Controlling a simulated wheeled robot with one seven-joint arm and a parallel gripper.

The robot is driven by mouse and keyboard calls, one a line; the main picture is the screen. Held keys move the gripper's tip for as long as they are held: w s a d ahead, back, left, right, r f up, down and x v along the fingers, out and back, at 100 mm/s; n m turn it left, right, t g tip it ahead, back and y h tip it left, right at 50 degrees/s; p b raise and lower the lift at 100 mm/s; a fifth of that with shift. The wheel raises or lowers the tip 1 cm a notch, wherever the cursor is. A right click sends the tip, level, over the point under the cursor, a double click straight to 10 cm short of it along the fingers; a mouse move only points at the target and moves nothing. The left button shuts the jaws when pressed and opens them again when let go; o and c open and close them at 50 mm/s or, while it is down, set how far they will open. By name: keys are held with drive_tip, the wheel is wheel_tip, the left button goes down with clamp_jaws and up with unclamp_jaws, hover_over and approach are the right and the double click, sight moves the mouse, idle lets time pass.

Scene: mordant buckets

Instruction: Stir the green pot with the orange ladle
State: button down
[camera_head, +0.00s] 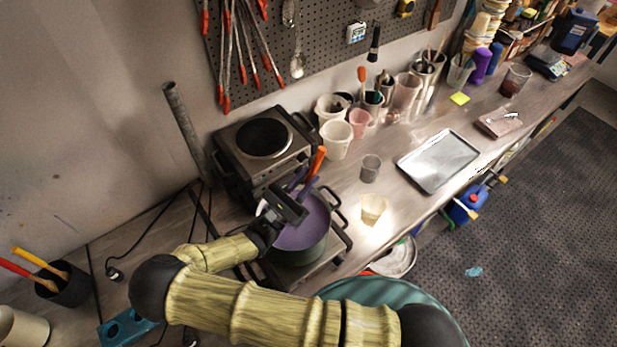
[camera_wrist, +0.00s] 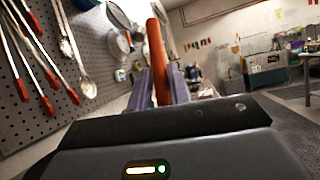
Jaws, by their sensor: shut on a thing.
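The green pot (camera_head: 301,255) sits on a hot plate on the bench and holds purple liquid (camera_head: 306,228). My gripper (camera_head: 307,193) is over the pot and shut on the orange ladle (camera_head: 318,160). The ladle's orange handle sticks up above the fingers. In the wrist view the handle (camera_wrist: 157,62) stands between the two purple fingers (camera_wrist: 161,88). The ladle's lower end is hidden behind my gripper, so I cannot tell how deep it reaches.
A second hot plate (camera_head: 237,146) stands behind the pot. White cups (camera_head: 336,139), a clear cup (camera_head: 370,168) and a cream cup (camera_head: 373,209) stand to the right. A metal tray (camera_head: 439,160) lies further right. A pegboard (camera_head: 330,45) of tools hangs behind.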

sight(319, 153)
drive_tip(key=shift+r, duration=0.1)
drive_tip(key=shift+w+d+r+p, duration=0.25)
drive_tip(key=shift+r+p, duration=0.25)
drive_tip(key=shift+r, duration=0.2)
drive_tip(key=shift+w+d+r+p, duration=0.1)
drive_tip(key=shift+d+r+p, duration=0.15)
drive_tip(key=shift+r+p, duration=0.35)
drive_tip(key=shift+w+d+r+p, duration=0.25)
drive_tip(key=shift+r+p, duration=0.1)
drive_tip(key=shift+r, duration=0.5)
drive_tip(key=shift+w+d+r, duration=0.15)
drive_tip(key=shift+d+r, duration=0.1)
drive_tip(key=shift+r, duration=0.45)
drive_tip(key=shift+w+d+r, duration=0.2)
drive_tip(key=shift+d+r, duration=0.05)
drive_tip(key=shift+r, duration=0.45)
drive_tip(key=shift+w+d+r, duration=0.15)
drive_tip(key=shift+d+r, duration=0.1)
drive_tip(key=shift+r, duration=0.45)
wheel_tip(319, 153, up, 11)
drive_tip(key=shift+a+f, duration=0.1)
